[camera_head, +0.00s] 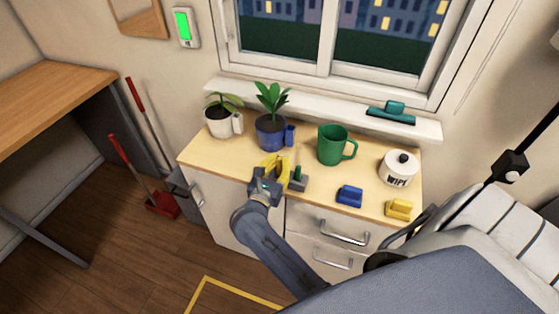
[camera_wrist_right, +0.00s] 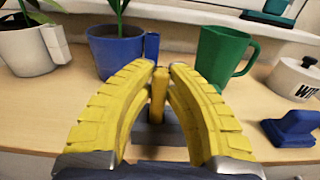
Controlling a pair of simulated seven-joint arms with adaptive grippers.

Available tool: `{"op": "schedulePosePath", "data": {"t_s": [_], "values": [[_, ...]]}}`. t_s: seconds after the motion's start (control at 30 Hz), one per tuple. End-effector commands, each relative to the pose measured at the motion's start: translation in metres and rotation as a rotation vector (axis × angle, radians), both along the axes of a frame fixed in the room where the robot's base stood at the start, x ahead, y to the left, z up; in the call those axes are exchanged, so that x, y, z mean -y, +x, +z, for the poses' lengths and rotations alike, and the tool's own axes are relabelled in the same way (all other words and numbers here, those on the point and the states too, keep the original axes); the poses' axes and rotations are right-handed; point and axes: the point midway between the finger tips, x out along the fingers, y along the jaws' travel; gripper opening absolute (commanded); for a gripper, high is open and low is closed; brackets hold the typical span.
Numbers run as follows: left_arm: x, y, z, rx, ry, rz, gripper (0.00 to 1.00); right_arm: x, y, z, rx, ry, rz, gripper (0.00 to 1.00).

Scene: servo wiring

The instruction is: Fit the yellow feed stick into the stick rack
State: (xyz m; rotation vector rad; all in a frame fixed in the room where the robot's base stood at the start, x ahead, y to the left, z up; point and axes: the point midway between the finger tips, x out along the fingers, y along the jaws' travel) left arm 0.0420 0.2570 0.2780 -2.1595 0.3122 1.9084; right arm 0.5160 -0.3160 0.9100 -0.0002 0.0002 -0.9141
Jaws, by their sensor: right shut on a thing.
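My right gripper (camera_head: 277,163) reaches over the counter from the front, its yellow fingers closed around the upright yellow feed stick (camera_wrist_right: 158,95). In the head view the stick cannot be told apart from the fingers. A small grey block, which looks like the stick rack (camera_head: 299,184), stands just right of the fingertips with a green upright piece on it. In the wrist view the grey block (camera_wrist_right: 155,135) shows behind and below the stick. The fingers hide part of it, so I cannot tell whether the stick touches it. My left gripper is not in view.
Behind the gripper stand a white plant pot (camera_head: 222,123), a blue plant pot (camera_head: 270,133) and a green mug (camera_head: 332,146). To the right are a blue block (camera_head: 349,196), a yellow block (camera_head: 399,209) and a white wipes tub (camera_head: 397,172). The counter's front left is clear.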

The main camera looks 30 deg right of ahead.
Motion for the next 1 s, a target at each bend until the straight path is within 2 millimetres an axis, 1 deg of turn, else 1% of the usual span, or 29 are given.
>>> {"op": "schedulePosePath", "data": {"t_s": [0.7, 0.73, 0.9, 1.0], "values": [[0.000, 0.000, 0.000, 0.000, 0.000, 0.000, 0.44, 0.000, 0.000, -0.014, 0.001, -0.001, 0.000, 0.00], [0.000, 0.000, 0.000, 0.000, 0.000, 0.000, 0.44, 0.000, 0.000, -0.014, 0.001, 0.000, 0.000, 0.18], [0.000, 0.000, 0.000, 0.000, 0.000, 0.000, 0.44, 0.000, 0.000, -0.014, 0.001, -0.001, 0.000, 0.38], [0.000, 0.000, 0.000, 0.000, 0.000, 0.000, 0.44, 0.000, 0.000, -0.014, 0.000, 0.000, 0.000, 0.39]]}}
